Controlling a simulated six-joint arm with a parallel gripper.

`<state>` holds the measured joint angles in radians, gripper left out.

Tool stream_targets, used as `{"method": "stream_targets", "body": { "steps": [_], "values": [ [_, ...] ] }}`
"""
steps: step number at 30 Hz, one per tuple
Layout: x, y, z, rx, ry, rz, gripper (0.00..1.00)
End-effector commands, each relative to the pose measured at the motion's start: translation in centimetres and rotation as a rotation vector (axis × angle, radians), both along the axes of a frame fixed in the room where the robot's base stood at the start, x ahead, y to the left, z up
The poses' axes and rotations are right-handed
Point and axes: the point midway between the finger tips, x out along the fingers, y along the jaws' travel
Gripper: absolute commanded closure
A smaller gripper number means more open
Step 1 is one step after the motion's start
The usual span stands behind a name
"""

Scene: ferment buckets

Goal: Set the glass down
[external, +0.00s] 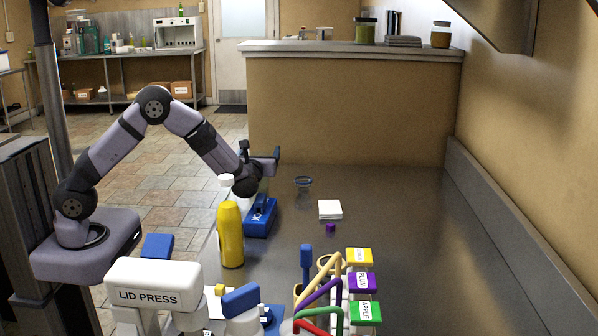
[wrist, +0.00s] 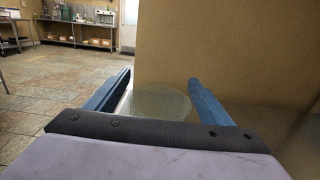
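The glass (wrist: 160,106) shows in the wrist view as a pale, see-through round rim. It sits between the two blue fingers of my gripper (wrist: 157,97), which reach along both its sides and appear closed on it. In the external view my gripper (external: 262,156) is at the far left part of the counter, close above a blue device (external: 261,222) with white lettering. The gripper and wrist hide most of the glass there, so I cannot tell whether its base touches anything.
A yellow bottle (external: 230,235) with a white cap stands in front of the gripper. A small clear cup (external: 303,183), white square stack (external: 330,209) and purple cube (external: 331,228) lie to the right. Coloured handles and the lid press (external: 150,285) crowd the front. The counter's right side is clear.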

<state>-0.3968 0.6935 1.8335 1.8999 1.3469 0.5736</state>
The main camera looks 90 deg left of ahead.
Motion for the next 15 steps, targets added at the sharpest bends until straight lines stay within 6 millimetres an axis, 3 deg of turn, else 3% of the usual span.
{"method": "stream_targets", "body": {
  "steps": [7, 15],
  "values": [
    [0.0, -0.1, 0.5, 0.000, 0.000, 0.000, 0.25],
    [0.1, -3.6, 0.2, 0.001, -0.001, -0.004, 0.25]
  ]
}}
